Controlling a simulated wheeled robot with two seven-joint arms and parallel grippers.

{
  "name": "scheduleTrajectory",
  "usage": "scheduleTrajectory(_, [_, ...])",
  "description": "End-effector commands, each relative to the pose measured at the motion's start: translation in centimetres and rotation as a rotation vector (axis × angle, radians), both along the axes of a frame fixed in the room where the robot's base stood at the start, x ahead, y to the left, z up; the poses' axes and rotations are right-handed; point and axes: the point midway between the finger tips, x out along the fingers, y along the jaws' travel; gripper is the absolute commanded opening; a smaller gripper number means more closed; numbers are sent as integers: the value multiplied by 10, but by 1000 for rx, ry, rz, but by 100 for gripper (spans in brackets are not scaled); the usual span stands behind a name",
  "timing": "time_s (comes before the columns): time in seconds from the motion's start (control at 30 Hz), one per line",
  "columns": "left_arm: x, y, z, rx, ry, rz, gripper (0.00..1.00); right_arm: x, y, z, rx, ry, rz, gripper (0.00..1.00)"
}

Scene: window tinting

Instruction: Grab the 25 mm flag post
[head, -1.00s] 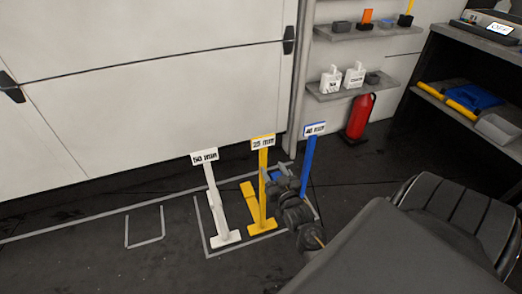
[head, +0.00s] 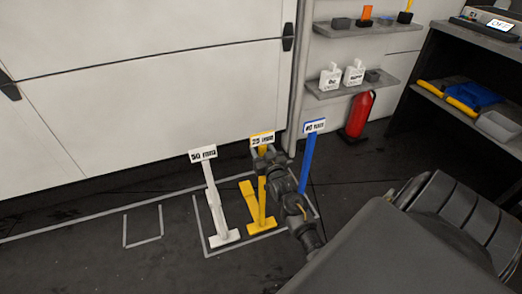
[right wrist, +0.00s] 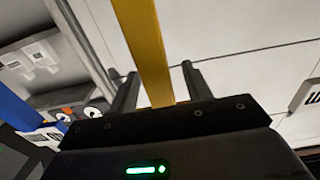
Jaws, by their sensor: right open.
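The yellow 25 mm flag post (head: 262,205) stands upright on the floor, with its label (head: 262,139) at the top. My right gripper (head: 262,158) is at its upper part, just below the label, and hides part of the post. In the right wrist view, the yellow post (right wrist: 143,40) runs between the two spread fingers of my right gripper (right wrist: 158,72). The jaws are open; whether a finger touches the post I cannot tell. My left gripper is not in view.
A white 50 mm post (head: 213,200) stands to the left and a blue 40 mm post (head: 309,160) close to the right of my arm. A garage door (head: 150,90) is behind. A red extinguisher (head: 358,113) stands at the back. Floor is free at the left.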

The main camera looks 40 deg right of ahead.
Motion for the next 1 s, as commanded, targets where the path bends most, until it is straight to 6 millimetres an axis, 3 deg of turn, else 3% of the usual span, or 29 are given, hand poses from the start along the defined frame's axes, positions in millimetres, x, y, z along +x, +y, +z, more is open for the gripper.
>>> scheduleTrajectory(0.3, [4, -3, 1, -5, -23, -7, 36, 5, -2, 0, 0, 1, 0, 49])
scheduleTrajectory(0.7, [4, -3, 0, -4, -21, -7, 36, 5, -2, 0, 0, 1, 0, 0])
scheduleTrajectory(1.0, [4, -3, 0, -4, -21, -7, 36, 5, -2, 0, 1, 1, 0, 0])
